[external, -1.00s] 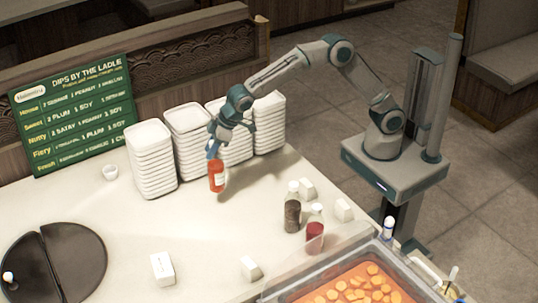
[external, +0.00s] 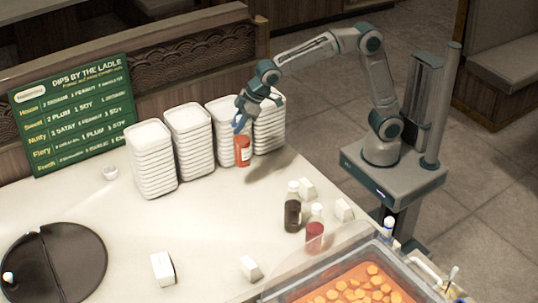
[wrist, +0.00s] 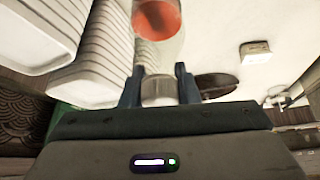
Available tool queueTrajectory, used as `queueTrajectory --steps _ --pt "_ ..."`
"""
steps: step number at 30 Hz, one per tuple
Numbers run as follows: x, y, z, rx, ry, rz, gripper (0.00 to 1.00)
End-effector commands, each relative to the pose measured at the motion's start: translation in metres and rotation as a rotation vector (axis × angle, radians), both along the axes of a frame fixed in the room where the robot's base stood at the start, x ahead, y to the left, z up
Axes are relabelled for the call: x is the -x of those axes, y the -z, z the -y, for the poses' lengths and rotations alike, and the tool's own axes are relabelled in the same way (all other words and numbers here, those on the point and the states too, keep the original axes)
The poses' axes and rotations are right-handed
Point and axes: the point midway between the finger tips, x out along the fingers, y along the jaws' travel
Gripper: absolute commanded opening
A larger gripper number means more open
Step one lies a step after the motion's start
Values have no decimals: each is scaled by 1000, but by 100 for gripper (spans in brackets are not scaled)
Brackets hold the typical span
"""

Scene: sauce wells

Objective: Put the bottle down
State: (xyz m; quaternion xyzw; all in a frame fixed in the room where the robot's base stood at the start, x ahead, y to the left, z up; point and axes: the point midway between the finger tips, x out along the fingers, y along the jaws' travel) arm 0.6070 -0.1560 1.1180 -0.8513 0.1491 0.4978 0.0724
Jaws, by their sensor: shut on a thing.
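A bottle with orange-red contents (external: 243,152) is held upright in front of the stacks of white trays. My gripper (external: 241,126) is shut on its upper end from above. I cannot tell whether its base touches the counter (external: 205,225). In the wrist view the bottle (wrist: 158,18) shows between and beyond the fingertips (wrist: 159,88), its orange-red part farthest from them.
Stacks of white trays (external: 190,140) stand close behind and left of the bottle. The counter's middle is clear.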

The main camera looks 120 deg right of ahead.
Motion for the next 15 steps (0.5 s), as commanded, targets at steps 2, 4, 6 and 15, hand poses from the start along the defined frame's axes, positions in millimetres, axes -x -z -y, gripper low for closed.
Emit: queueTrajectory --steps 2,4,6,15 --pt "22 1 -10 0 -12 5 0" --pt "40 1 -17 -1 -24 5 0" --pt "56 3 -23 -5 -33 6 0" --pt "97 8 -36 -22 -53 11 0"
